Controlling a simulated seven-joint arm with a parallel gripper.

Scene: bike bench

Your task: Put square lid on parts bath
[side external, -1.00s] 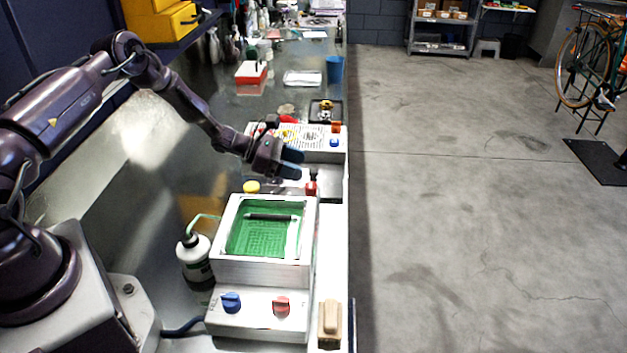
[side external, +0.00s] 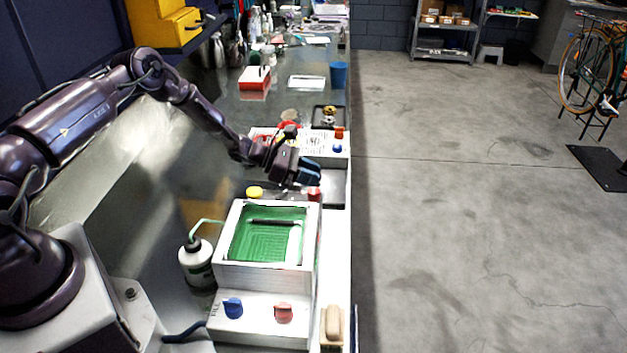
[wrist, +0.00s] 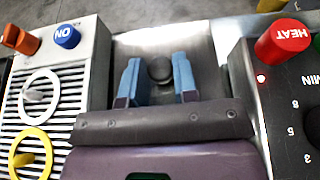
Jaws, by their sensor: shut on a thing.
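The parts bath (side external: 262,275) is a white square box with an open top in the side external view, showing green inside and a dark bar across it. My gripper (side external: 308,172) is beyond the bath, low over a grey metal area (side external: 335,186). In the wrist view my gripper (wrist: 158,80) has its two blue fingers on either side of a dark round knob (wrist: 160,68), shut on it. A grey metal surface (wrist: 208,50) lies around the knob, apparently the square lid. Its outline is partly hidden by my gripper, and I cannot tell whether it is lifted.
A slotted white box (wrist: 60,85) with blue and orange knobs is on the left in the wrist view. A dark panel with a red HEAT knob (wrist: 283,40) is close on the right. A bottle (side external: 197,262) stands left of the bath.

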